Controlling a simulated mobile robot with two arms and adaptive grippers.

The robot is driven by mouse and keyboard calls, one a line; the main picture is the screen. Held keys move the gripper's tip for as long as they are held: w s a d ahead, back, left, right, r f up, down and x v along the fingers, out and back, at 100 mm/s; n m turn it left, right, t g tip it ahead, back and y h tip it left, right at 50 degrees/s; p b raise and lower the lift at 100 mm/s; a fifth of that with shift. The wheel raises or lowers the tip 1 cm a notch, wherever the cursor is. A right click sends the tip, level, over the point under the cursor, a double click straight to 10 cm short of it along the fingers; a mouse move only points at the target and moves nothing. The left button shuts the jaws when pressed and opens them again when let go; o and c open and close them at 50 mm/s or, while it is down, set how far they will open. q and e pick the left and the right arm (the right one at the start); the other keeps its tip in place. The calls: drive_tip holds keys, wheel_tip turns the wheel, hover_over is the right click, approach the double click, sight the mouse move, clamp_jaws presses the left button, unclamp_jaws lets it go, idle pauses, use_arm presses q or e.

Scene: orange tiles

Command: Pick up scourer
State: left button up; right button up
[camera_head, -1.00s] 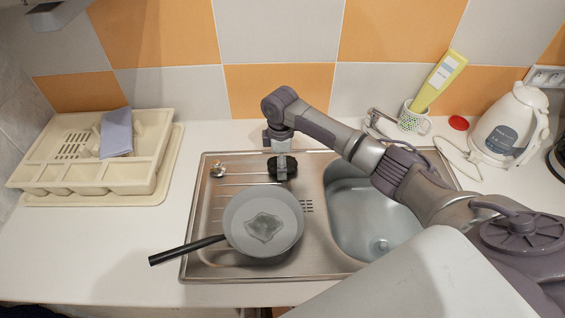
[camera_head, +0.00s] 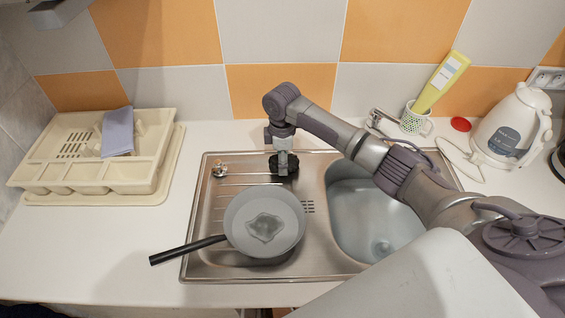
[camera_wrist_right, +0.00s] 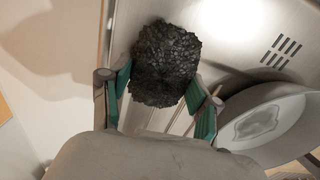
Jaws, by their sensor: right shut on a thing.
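The scourer (camera_head: 287,160) is a dark, rough, rounded pad at the back of the steel drainboard, behind the pan. My right gripper (camera_head: 283,163) points down at it and covers part of it in the head view. In the right wrist view the scourer (camera_wrist_right: 165,65) sits between the two green-lined fingers of my right gripper (camera_wrist_right: 160,95), which is shut on it. I cannot tell whether it still touches the drainboard. My left gripper does not show.
A grey pan (camera_head: 264,222) with a black handle stands on the drainboard in front of the scourer. The sink basin (camera_head: 375,225) is to the right. A beige dish rack (camera_head: 90,172) stands left. A kettle (camera_head: 508,125) and a cup (camera_head: 414,118) with a yellow tube (camera_head: 440,83) are right.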

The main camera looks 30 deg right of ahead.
wheel_tip(320, 180, up, 3)
drive_tip(key=shift+f+b, duration=0.1)
drive_tip(key=shift+b, duration=0.4)
drive_tip(key=s+d+r+b, duration=0.2)
drive_tip(key=s+d+r, duration=0.4)
drive_tip(key=s, duration=0.3)
drive_tip(key=shift+s+d+r, duration=0.25)
drive_tip(key=shift+s+r, duration=0.15)
drive_tip(key=shift+r, duration=0.2)
